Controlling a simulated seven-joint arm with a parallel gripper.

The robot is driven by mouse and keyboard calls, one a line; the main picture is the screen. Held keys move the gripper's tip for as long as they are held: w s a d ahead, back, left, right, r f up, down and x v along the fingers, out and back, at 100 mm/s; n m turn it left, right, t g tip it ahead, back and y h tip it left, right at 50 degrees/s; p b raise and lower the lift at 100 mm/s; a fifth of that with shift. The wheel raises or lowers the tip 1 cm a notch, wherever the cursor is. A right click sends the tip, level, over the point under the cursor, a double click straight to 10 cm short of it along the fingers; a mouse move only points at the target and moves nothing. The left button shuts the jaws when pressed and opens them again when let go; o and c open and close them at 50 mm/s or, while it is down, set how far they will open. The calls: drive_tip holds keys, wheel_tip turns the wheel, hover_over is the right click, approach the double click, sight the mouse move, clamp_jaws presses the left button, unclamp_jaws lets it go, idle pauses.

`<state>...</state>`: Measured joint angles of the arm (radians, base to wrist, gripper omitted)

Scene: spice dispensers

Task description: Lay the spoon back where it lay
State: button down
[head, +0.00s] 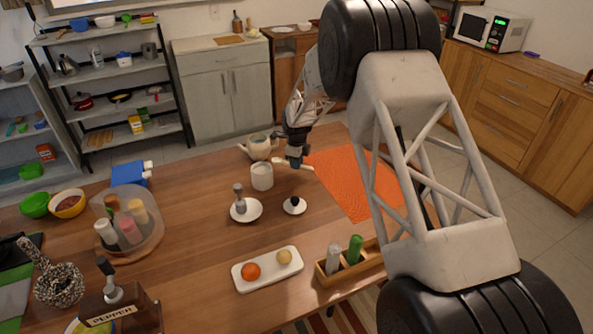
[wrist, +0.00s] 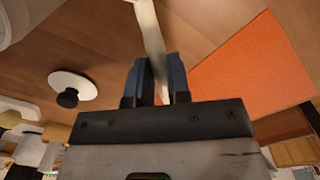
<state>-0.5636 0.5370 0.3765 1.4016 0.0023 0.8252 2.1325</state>
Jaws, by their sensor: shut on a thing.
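My gripper (head: 294,162) is shut on a pale spoon (head: 306,167), above the wooden table between the white jar and the orange mat. In the wrist view the spoon (wrist: 151,35) runs from the top edge down between the blue fingers of my gripper (wrist: 158,72). Its part between the fingers is partly hidden. The open white jar (head: 262,179) stands left of my gripper. A white lid with a black knob (head: 294,206) lies on the table in front of it, and also shows in the wrist view (wrist: 82,83). I cannot tell how high the spoon is.
An orange mat (head: 350,178) lies to the right, seemingly bare. A teapot (head: 259,147) stands behind the jar. A saucer (head: 252,215) with a grey-topped item, a tray with two round fruits (head: 240,275) and a wooden box (head: 325,280) stand nearer. Some bare table lies around the lid.

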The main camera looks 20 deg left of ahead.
sight(296, 175)
drive_tip(key=shift+f, duration=1.85)
drive_tip(key=shift+f, duration=0.1)
drive_tip(key=c, duration=1.1)
unclamp_jaws()
wheel_tip(296, 175, up, 12)
drive_tip(key=shift+r, duration=0.1)
drive_tip(key=shift+d+r, duration=0.1)
drive_tip(key=shift+d, duration=0.05)
